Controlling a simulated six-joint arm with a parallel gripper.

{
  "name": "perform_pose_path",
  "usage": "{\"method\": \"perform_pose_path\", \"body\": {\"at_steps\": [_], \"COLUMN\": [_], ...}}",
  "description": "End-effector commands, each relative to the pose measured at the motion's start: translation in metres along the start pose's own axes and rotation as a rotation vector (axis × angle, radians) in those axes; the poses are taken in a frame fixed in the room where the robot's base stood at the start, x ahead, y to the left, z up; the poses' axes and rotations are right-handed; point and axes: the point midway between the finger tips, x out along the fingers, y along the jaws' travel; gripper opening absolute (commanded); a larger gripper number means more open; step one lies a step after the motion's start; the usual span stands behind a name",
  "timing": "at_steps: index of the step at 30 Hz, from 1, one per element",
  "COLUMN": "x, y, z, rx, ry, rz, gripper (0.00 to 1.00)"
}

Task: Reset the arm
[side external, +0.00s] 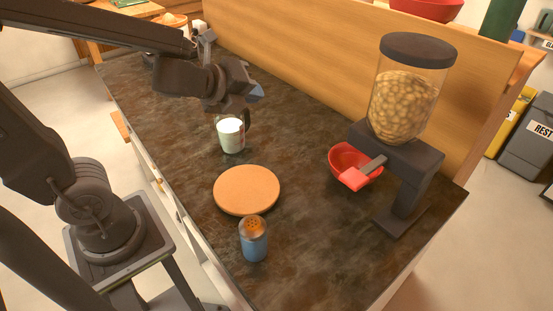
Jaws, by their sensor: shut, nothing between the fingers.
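My gripper (245,112) is at the upper middle of the side external view, just above the rim of a glass of white liquid (231,136). It is shut with nothing in it. Its fingers are small and dark here and partly overlap the top of the glass, so I cannot tell whether they touch it. My arm reaches in from the upper left.
A round orange-brown board (246,190) and a blue shaker (253,240) stand in front of the glass on the dark counter (310,250). At right, a nut dispenser (402,105) stands over a red bowl (343,158). A wooden panel (300,60) edges the back.

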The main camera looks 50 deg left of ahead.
Motion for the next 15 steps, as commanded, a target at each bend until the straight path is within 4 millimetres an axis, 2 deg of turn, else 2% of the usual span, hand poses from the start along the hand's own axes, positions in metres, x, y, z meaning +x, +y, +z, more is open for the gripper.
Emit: {"method": "perform_pose_path", "body": {"at_steps": [1,3,6,12,15], "x": [-0.011,-0.025,-0.047,-0.092,-0.109], "y": [0.004,0.013,0.027,0.044,0.045], "z": [0.008,0.013,0.011,-0.019,-0.035], "rx": [-0.199,-0.482,-0.886,-1.588,-1.818], "ry": [-0.055,-0.119,-0.19,-0.266,-0.276], "rz": [0.039,0.1,0.196,0.417,0.52], "gripper": [0.0,0.0,0.0,0.0,0.0]}}
